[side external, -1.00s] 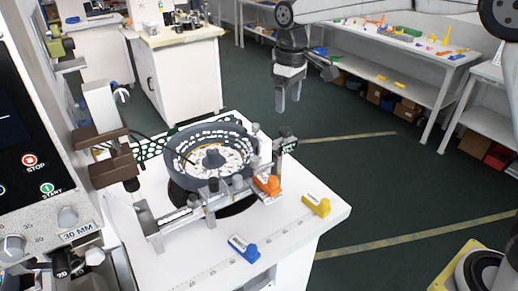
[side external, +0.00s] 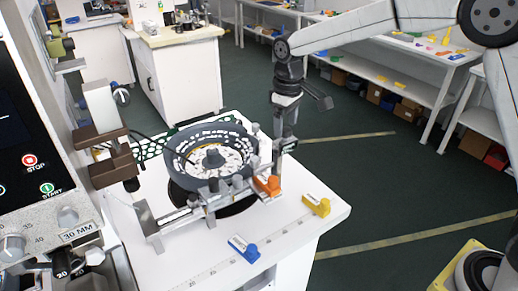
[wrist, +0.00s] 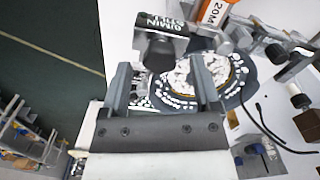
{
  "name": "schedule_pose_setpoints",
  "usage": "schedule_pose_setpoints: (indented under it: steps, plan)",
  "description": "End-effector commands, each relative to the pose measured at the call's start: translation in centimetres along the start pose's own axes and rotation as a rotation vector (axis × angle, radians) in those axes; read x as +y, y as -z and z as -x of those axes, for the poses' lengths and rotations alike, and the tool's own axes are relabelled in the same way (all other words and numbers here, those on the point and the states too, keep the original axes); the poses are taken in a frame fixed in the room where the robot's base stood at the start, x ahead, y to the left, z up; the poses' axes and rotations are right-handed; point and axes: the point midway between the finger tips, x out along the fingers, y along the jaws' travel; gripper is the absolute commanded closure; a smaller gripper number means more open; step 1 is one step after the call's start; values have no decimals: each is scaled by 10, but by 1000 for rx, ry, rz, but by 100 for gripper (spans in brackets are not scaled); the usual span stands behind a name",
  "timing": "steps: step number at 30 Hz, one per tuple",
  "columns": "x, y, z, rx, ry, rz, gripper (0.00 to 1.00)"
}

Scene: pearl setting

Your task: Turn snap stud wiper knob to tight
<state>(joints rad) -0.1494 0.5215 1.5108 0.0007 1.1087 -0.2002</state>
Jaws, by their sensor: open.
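My gripper (side external: 285,130) points down at the right end of the metal rail beside the feeder bowl. It is open and empty; in the wrist view the gripper (wrist: 161,75) has its two grey fingers wide apart. A dark knob (wrist: 158,54) with a black lettered plate (wrist: 162,24) beside it shows in the gap between the fingers. I cannot fully read the plate or tell how the knob is turned. In the side view the black plate (side external: 289,147) shows beside the fingers, which largely hide the knob. I see no clear contact.
The grey bowl (side external: 178,150), holding white pieces, stands left of my gripper. Orange (side external: 268,185), yellow (side external: 317,204) and blue (side external: 244,248) labelled blocks lie in front. A brown-blocked post (side external: 108,150) stands at left. Open floor lies right of the white table (side external: 332,222).

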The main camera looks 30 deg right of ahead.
Motion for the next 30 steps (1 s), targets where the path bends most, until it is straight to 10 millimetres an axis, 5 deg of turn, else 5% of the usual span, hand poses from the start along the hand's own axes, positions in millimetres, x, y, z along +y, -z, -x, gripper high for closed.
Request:
schedule_pose_setpoints:
  steps: [13, 21, 30]
  plan:
    - [0, 0, -11, 0, 0, 0, 20]
    - [0, 0, -11, 0, 0, 0, 100]
    - [0, 0, -10, 1, 0, -17, 100]
